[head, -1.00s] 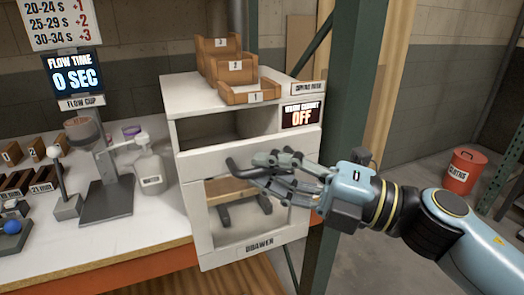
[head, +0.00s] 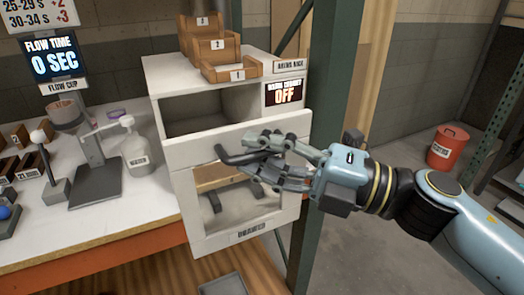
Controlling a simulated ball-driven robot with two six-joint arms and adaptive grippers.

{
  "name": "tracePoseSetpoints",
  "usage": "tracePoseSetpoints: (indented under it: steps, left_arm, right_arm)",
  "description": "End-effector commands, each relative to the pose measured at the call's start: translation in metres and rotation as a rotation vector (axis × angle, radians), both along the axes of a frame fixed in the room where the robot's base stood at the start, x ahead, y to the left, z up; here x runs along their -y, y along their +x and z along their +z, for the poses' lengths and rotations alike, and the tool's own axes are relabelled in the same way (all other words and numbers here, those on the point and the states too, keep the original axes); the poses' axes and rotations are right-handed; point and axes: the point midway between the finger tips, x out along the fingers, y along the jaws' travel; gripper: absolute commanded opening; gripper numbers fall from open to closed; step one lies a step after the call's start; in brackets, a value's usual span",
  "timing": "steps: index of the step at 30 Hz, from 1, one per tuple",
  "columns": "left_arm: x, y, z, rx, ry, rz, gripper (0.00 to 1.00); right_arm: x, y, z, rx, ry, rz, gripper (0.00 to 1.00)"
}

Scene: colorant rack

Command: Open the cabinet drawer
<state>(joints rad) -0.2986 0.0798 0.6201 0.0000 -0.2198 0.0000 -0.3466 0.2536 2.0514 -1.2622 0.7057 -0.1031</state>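The white cabinet (head: 155,113) stands on the bench in the middle of the head view. Its drawer front (head: 205,238) has a clear window and a "DRAWER" label on the lower edge. The drawer front looks to stand a little forward of the cabinet body. A dark bar handle (head: 232,159) crosses the upper part of the front. My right gripper (head: 262,157) comes in from the right, its grey fingers closed around the handle's right part, which they partly hide. My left gripper is out of view.
Numbered brown bins (head: 232,72) sit on the cabinet top. A sign reading OFF (head: 284,94) is at its upper right. A bottle (head: 135,155) and a flow cup stand (head: 95,183) are on the left. A green post (head: 335,110) rises close behind my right arm.

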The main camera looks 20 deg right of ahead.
Motion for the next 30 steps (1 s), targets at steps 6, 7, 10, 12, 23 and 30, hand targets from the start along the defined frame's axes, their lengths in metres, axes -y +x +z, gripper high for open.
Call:
tracePoseSetpoints:
  steps: [6, 7, 10, 12, 23, 30]
  left_arm:
    - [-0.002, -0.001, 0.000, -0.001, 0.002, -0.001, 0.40]
    - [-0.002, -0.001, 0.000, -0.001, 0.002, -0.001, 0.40]
    - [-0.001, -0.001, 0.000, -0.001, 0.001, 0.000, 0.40]
    - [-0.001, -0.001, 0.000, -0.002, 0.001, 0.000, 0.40]
    - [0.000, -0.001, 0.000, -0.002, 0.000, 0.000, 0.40]
    - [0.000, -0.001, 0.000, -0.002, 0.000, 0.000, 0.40]
  right_arm:
    - [0.001, -0.001, -0.001, -0.002, -0.002, 0.001, 0.21]
    - [0.002, -0.002, -0.002, -0.002, -0.002, 0.001, 0.21]
    - [0.008, -0.008, -0.004, -0.003, -0.005, 0.001, 0.21]
    - [0.015, -0.015, -0.006, -0.005, -0.007, 0.003, 0.21]
    - [0.063, -0.059, -0.014, -0.005, -0.006, 0.004, 0.21]
    - [0.082, -0.077, -0.016, -0.003, -0.002, 0.005, 0.21]
